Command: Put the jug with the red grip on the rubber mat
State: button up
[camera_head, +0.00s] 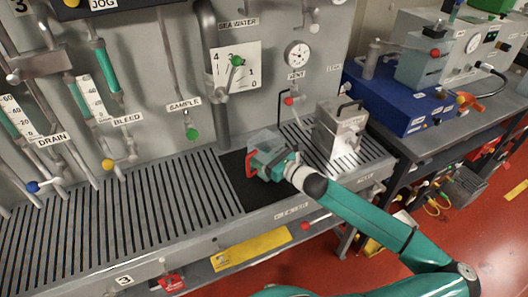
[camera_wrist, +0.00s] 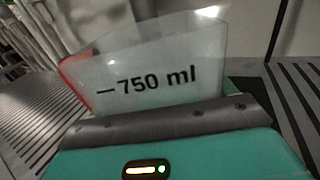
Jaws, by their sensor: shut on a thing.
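A clear jug (camera_head: 262,140) with a red grip (camera_head: 250,164) is at my gripper (camera_head: 275,160) in the head view. The black rubber mat (camera_head: 252,195) lies on the slotted bench top beneath them. My gripper is shut on the jug. The jug appears over the mat; I cannot tell whether its base touches it. In the wrist view the jug (camera_wrist: 150,75) shows a "750 ml" mark and a red edge at its left. It looks roughly upright there. My gripper hides its lower part in the wrist view.
A grey metal can (camera_head: 340,130) with a black handle stands right of the mat. The slotted bench top (camera_head: 130,215) is clear to the left. A wall panel with pipes, valves and a gauge (camera_head: 298,54) rises behind. A blue box (camera_head: 400,98) stands on the right-hand table.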

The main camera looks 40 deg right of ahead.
jog(key=o, duration=1.2)
jog(key=shift+s+a, duration=0.1)
jog(key=s, duration=0.8)
jog(key=s+d, duration=0.1)
jog(key=s, duration=0.3)
jog(key=shift+d, duration=0.1)
